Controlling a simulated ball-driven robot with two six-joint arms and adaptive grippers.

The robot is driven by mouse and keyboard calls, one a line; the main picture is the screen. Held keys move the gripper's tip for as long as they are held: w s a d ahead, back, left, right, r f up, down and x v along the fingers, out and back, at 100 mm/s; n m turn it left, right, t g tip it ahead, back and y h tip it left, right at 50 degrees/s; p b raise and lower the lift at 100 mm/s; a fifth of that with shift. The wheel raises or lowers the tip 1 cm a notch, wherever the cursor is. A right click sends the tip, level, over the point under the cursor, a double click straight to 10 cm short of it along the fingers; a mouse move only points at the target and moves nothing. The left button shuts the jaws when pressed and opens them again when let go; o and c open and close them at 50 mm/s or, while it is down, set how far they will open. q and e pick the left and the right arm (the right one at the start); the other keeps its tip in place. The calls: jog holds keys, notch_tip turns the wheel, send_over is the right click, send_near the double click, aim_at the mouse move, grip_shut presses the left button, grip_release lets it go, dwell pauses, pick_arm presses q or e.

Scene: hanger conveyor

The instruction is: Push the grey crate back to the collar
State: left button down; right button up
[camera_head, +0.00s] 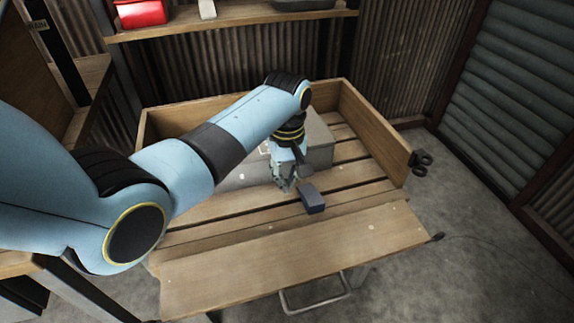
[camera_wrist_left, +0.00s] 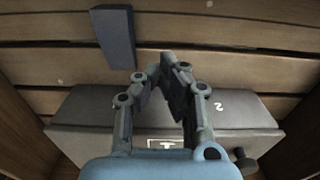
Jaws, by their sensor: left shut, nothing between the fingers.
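The grey crate (camera_head: 320,152) sits on the slatted wooden floor inside the wooden collar (camera_head: 372,130), partly hidden behind my left arm. In the left wrist view the crate (camera_wrist_left: 85,108) lies across the lower part, with white markings on it. My left gripper (camera_head: 284,186) points down at the crate's front side, shut and empty. Its fingertips (camera_wrist_left: 172,68) meet in the wrist view, over or just in front of the crate's edge. I cannot tell whether they touch it. My right gripper is not in view.
A small dark grey block (camera_head: 313,201) stands on the slats just right of my left gripper. A wooden board (camera_head: 300,255) runs along the front. A shelf (camera_head: 235,17) with a red box (camera_head: 140,13) is at the back. Bare slats lie right of the crate.

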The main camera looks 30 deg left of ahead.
aim_at(265, 148)
pick_arm(q)
jog(key=shift+w+a+f+b, duration=0.2)
jog(key=shift+w+a+f, duration=0.1)
jog(key=shift+w+a, duration=0.3)
jog(key=shift+w+a+f+b, duration=0.25)
jog(key=shift+w+a, duration=0.2)
jog(key=shift+a, duration=0.15)
jog(key=shift+w+a, duration=0.15)
jog(key=shift+a, duration=0.1)
jog(key=shift+w+a+r, duration=0.1)
jog(key=w+a+b, duration=0.1)
jog(key=w+a, duration=0.1)
jog(key=w+a+b, duration=0.1)
jog(key=w+a, duration=0.1)
jog(key=a, duration=0.1)
jog(key=shift+w+a, duration=0.15)
jog(key=shift+w, duration=0.1)
